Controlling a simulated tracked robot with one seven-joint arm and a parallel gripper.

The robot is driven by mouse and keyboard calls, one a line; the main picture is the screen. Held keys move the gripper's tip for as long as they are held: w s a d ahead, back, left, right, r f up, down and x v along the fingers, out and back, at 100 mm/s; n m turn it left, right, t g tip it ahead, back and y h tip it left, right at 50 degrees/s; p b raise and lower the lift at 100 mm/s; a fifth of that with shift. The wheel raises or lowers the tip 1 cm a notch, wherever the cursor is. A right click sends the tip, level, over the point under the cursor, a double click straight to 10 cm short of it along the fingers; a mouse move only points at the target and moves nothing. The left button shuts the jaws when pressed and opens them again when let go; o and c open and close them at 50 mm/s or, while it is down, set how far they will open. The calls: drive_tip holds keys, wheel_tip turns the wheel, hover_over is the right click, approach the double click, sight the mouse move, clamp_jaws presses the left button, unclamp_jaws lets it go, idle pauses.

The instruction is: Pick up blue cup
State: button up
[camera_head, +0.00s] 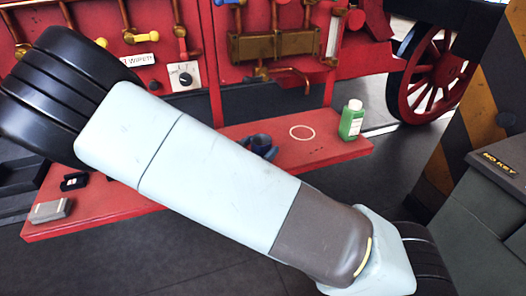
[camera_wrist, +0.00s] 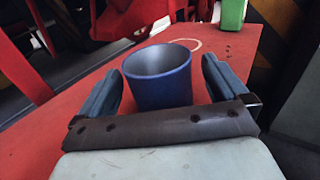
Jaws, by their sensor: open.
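The blue cup (camera_wrist: 160,84) stands upright on the red bench (camera_wrist: 60,132) in the wrist view, its open grey inside facing up. My gripper (camera_wrist: 160,92) is open around it, with one blue-grey finger on each side of the cup. Small gaps show between the fingers and the cup wall, wider on the right. The lower part of the cup is hidden behind the gripper's brown crossbar. In the head view only a small part of the cup (camera_head: 262,141) shows beyond my arm, with the fingers close by it.
A green bottle (camera_head: 351,120) with a white cap stands at the bench's right end, near a pale ring (camera_head: 302,132) marked on the bench. A grey box (camera_head: 51,210) and a small black item (camera_head: 74,182) lie at the left. Red panels with brass pipes rise behind.

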sight(266, 140)
drive_tip(key=x, duration=0.3)
drive_tip(key=shift+w, duration=0.15)
drive_tip(key=shift+c, duration=0.4)
drive_tip(key=c, duration=1)
